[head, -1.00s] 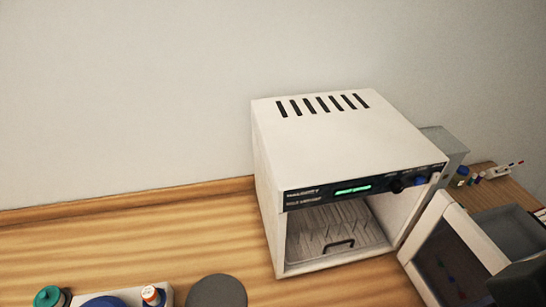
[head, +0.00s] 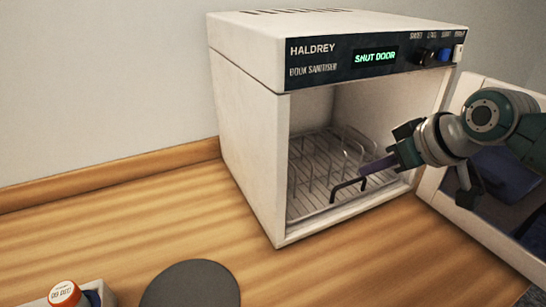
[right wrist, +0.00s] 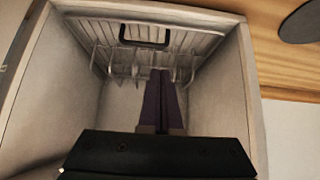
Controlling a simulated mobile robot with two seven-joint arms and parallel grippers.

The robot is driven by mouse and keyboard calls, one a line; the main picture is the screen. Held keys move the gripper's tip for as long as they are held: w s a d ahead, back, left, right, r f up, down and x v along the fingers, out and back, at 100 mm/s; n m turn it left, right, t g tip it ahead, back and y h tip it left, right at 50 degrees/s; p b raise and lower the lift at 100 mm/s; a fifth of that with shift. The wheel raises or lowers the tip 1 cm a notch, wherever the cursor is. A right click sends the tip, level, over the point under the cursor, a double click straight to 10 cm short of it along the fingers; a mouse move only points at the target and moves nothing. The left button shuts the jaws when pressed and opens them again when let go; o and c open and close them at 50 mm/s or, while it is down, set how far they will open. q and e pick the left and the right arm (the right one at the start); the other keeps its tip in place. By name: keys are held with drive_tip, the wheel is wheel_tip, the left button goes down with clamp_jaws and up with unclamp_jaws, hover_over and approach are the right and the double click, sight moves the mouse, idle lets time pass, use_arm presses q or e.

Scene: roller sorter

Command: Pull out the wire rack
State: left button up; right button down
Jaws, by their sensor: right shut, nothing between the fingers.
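The wire rack (head: 312,172) lies on the floor of the white book sanitiser (head: 240,150), inside its open front. It has upright wire dividers and a dark handle (head: 348,187) at its front edge. My right gripper (head: 364,170) is at the opening, close to the handle, with its purple fingers together and nothing between them. In the right wrist view the fingers (right wrist: 161,78) point into the chamber, and the rack (right wrist: 190,42) and its handle (right wrist: 145,34) show beyond the tips. I cannot tell if the fingertips touch the rack. My left gripper is not in view.
The sanitiser's door (head: 438,196) stands open to the right, behind my right arm. Its display (head: 375,57) reads "SHUT DOOR". The wooden counter (head: 130,225) before the sanitiser is mostly clear.

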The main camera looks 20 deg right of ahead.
sight(344, 184)
drive_tip(key=b+x, duration=0.2)
drive_tip(key=x, duration=0.1)
drive_tip(key=d+b+x, duration=0.1)
drive_tip(key=b+x, duration=0.1)
drive_tip(key=x, duration=0.2)
drive_tip(key=b+x, duration=0.2)
drive_tip(key=x, duration=0.1)
drive_tip(key=shift+w+d+f, duration=0.1)
drive_tip(key=shift+w+d, duration=0.05)
drive_tip(key=shift+w, duration=0.1)
drive_tip(key=shift+w+f+b, duration=0.25)
drive_tip(key=shift+w+b, duration=0.1)
drive_tip(key=shift+b, duration=0.05)
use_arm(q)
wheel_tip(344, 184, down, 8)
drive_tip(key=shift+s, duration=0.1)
use_arm(e)
drive_tip(key=shift+s, duration=0.15)
